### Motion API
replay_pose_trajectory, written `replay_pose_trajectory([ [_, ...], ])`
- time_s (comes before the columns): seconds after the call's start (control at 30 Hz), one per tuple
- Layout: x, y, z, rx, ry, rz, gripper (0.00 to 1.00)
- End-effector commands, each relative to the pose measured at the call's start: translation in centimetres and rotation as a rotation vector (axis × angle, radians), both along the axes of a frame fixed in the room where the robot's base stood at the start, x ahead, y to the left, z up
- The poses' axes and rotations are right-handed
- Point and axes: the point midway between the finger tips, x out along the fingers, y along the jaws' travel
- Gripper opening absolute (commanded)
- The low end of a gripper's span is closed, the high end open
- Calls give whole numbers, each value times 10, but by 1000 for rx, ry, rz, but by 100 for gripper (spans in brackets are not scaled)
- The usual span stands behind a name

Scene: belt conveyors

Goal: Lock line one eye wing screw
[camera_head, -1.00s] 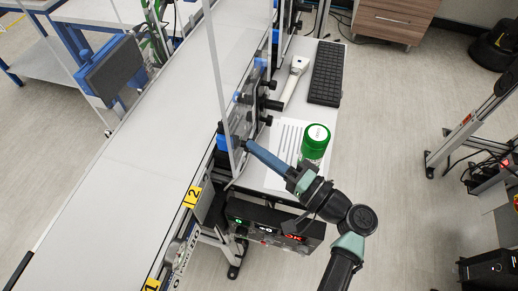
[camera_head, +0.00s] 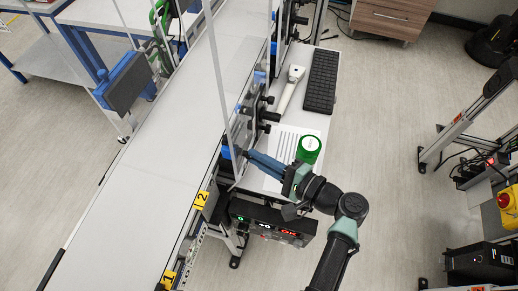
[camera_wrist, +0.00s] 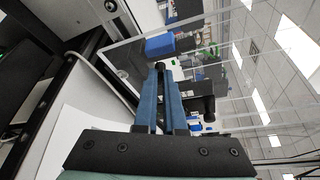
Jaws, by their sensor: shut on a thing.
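My gripper (camera_head: 252,155) reaches left to the side of the belt, at the clear guard plate. In the wrist view its two long blue fingers (camera_wrist: 160,76) point away from the camera and are closed on a small black knob, which looks like the wing screw (camera_wrist: 160,65). The fingertips hide most of the screw; its turn angle cannot be told. A blue block, probably the line eye (camera_wrist: 160,46), sits just beyond the fingertips; a blue part also shows left of the tips in the head view (camera_head: 227,152).
More black knobs (camera_head: 268,116) stick out along the guard just behind my gripper. A control box (camera_head: 272,222) lies below my arm.

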Motion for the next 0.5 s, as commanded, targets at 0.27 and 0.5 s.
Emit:
replay_pose_trajectory([
  [0.27, 2, 2, 9, 83, 248, 7, 0],
  [0.5, 4, 1, 9, 152, 464, 6, 0],
])
